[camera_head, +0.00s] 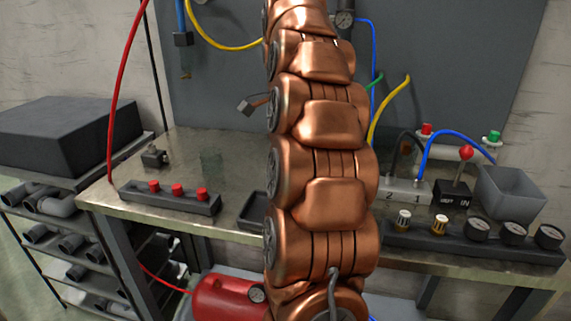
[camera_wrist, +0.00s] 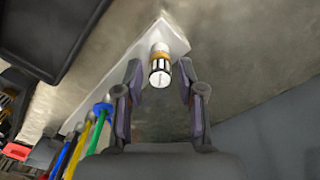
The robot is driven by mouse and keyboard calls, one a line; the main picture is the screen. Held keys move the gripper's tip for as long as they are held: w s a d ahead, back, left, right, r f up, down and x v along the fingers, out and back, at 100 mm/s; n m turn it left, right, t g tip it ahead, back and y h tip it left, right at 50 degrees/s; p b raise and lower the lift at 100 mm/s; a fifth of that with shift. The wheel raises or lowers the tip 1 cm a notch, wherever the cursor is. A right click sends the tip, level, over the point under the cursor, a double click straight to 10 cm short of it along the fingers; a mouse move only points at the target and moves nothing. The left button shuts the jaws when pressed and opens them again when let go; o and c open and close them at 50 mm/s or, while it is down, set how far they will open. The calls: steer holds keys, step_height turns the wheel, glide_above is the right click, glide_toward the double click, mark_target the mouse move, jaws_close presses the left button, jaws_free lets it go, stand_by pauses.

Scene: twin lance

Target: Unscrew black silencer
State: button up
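A silencer (camera_wrist: 160,68) shows in the wrist view, with a brass-coloured collar and a dark-and-light striped body with a pale end face. It sits on a pale block (camera_wrist: 168,35). My gripper (camera_wrist: 161,66) is open, with one finger on each side of the silencer. Gaps show between the fingers and the silencer, so they look apart from it. In the head view my copper arm hides the gripper and this silencer. Two similar striped silencers stand in a black rack at right: a dark one (camera_head: 403,219) and a brass-ended one (camera_head: 440,224).
Blue (camera_wrist: 102,108), green and yellow hoses join the pale block beside my gripper. A dark tray (camera_wrist: 45,35) lies at upper left there. In the head view, gauges (camera_head: 513,232), a grey bin (camera_head: 510,195) and a red-knobbed lever (camera_head: 466,154) crowd the bench's right side.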

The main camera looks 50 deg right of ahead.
steer(key=m, duration=0.5)
jaws_close()
stand_by(0.3)
